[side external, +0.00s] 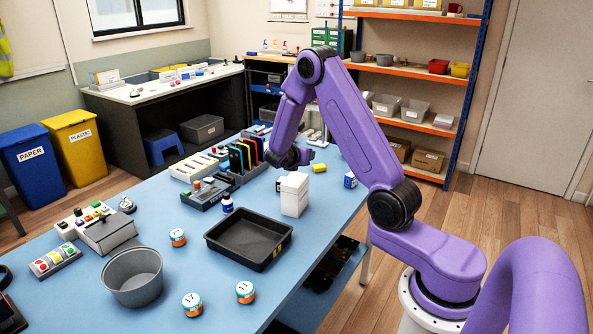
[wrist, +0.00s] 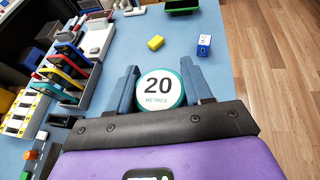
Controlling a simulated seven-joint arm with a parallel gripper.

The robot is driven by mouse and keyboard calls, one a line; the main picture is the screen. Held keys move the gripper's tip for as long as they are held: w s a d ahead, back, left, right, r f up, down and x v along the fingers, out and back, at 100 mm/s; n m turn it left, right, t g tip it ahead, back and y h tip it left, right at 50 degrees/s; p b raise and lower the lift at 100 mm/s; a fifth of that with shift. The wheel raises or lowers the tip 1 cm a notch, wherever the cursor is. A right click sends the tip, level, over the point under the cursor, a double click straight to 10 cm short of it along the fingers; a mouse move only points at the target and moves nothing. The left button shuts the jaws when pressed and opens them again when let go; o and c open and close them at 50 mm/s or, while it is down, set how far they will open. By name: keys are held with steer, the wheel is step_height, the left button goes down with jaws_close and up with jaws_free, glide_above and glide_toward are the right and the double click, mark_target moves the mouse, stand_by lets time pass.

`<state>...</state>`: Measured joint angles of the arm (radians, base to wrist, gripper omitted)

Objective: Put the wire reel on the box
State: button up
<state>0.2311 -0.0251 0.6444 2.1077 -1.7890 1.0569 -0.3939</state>
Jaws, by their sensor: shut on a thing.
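The wire reel (wrist: 160,88) is a round disc with a teal rim and a white face marked 20. In the wrist view it sits between the two blue fingers of my gripper (wrist: 159,70), which is shut on it. A white box (side external: 294,195) stands upright on the blue table in the side view, just below my wrist in the picture. I cannot make out the fingers or the held reel in the side view. The white box is not visible in the wrist view. I cannot tell the gap between reel and box.
A black tray (side external: 214,254), a grey bin (side external: 118,292) and other reels (side external: 192,304) lie nearer the camera. A rack of coloured slabs (wrist: 64,70) stands to the left. A yellow block (wrist: 155,43) and a small blue-and-white carton (wrist: 203,46) lie beyond the reel.

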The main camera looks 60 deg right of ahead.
mark_target(296, 177)
steer(key=w+f, duration=0.1)
steer(key=d+f, duration=0.1)
steer(key=w+f, duration=0.1)
steer(key=shift+w+d+f, duration=0.3)
steer(key=shift+w+f, duration=0.05)
steer(key=shift+w+d+f, duration=0.1)
steer(key=shift+w+f, duration=0.1)
steer(key=shift+f, duration=1.6)
steer(key=shift+f, duration=0.1)
steer(key=o, duration=1)
